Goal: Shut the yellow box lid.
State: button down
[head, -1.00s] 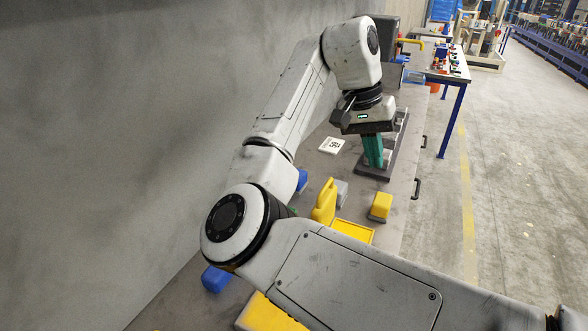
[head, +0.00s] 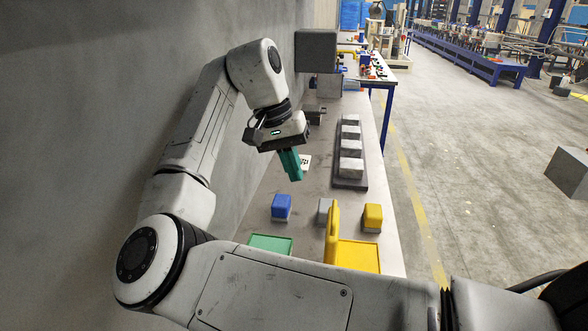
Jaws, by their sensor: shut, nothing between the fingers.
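The yellow box (head: 358,256) is low in the head view, partly hidden behind my own arm. Its yellow lid (head: 332,235) stands upright along the box's left side, so the box is open. My gripper (head: 296,178) has teal fingers that are shut and empty. It hangs above the bench, beyond the box and to the left of the lid, apart from both. The fingers tilt down to the right.
A yellow-topped block (head: 372,217), a grey block (head: 324,211) and a blue-topped block (head: 281,207) stand just beyond the boxes. A green tray or box (head: 270,244) lies left of the lid. A dark mould (head: 350,183) with several grey blocks lies farther back. The wall runs along the left.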

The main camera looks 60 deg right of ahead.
send_near(329, 222)
notch_tip(329, 222, down, 3)
jog(key=w, duration=0.3)
jog(key=shift+s+d+f+p, duration=0.1)
jog(key=shift+s+f+p, duration=0.1)
jog(key=shift+s, duration=0.5)
jog(key=shift+s+d+f+p, duration=0.1)
jog(key=shift+s+p, duration=0.05)
jog(key=shift+s, duration=0.55)
jog(key=shift+s+d+f+p, duration=0.1)
jog(key=shift+s+f+p, duration=0.1)
jog(key=shift+s, duration=0.5)
jog(key=shift+r, duration=0.15)
